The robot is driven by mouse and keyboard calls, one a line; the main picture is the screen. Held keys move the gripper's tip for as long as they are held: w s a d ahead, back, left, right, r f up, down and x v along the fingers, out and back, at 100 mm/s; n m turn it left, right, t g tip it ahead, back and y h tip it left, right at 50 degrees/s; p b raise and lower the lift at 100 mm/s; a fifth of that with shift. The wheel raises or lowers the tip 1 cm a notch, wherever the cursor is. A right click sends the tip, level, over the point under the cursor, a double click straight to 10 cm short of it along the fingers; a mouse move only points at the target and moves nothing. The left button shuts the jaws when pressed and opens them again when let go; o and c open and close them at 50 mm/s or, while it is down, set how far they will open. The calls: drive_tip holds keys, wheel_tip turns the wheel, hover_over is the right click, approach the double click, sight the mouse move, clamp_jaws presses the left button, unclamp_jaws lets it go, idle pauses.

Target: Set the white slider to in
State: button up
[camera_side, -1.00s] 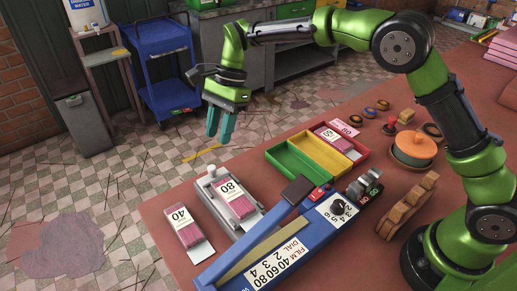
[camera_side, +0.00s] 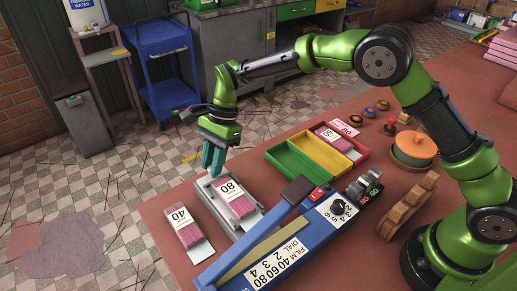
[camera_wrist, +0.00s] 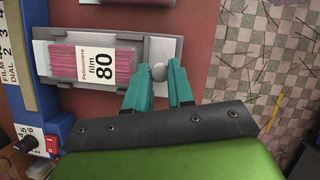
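The white slider (camera_wrist: 161,50) is a pale plate with a round grey knob (camera_wrist: 159,71), at the end of a grey tray (camera_wrist: 110,84). A pink pack labelled "film 80" (camera_wrist: 88,64) lies in the tray beside the slider. My gripper (camera_wrist: 159,84) is open, its two teal fingertips apart with the knob between them in the wrist view. I cannot tell whether either finger touches the knob. In the side view my gripper (camera_side: 213,162) points down at the tray's far end (camera_side: 205,184) and hides the knob.
A blue machine with a dial (camera_side: 337,207) stands right of the tray. A pink "40" pack (camera_side: 183,226) lies to its left. A box with green, yellow and red compartments (camera_side: 291,162) is behind. The table edge lies just beyond the tray.

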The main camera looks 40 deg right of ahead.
sight(224, 185)
clamp_jaws()
drive_tip(key=shift+s, duration=2.8)
drive_tip(key=shift+o, duration=2.4)
unclamp_jaws()
drive_tip(key=shift+w+d+r, duration=0.1)
drive_tip(key=shift+d+r, duration=0.1)
drive_tip(key=shift+r, duration=0.3)
drive_tip(key=v, duration=1.6)
